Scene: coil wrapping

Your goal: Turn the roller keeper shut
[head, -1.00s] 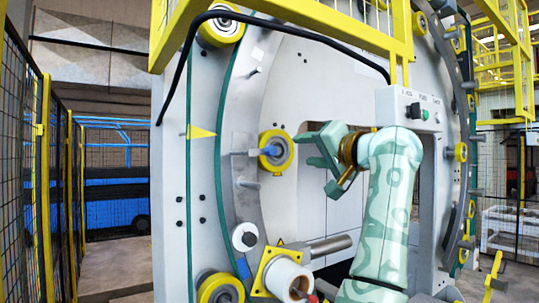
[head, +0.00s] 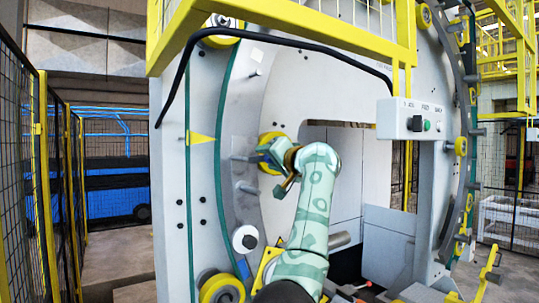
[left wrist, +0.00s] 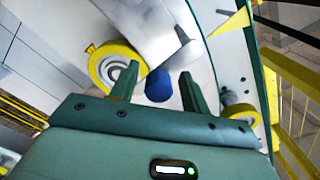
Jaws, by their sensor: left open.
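The roller (head: 269,138) is a yellow wheel with a pale hub on the grey ring of the machine. It shows in the left wrist view (left wrist: 101,57) at upper left. The roller keeper has a dark blue knob (left wrist: 158,86), seen in the left wrist view beside the roller hub. My left gripper (head: 272,161) is in front of the roller and hides most of the keeper in the head view. In the left wrist view the gripper (left wrist: 158,74) is open, with one finger on each side of the knob. Contact cannot be told. My right gripper is not in view.
A metal pin (head: 246,187) sticks out of the ring below the roller. A white control box (head: 414,119) hangs right of my arm. A yellow railing (head: 290,28) and black cable cross above. Another yellow roller (head: 221,290) is low on the left.

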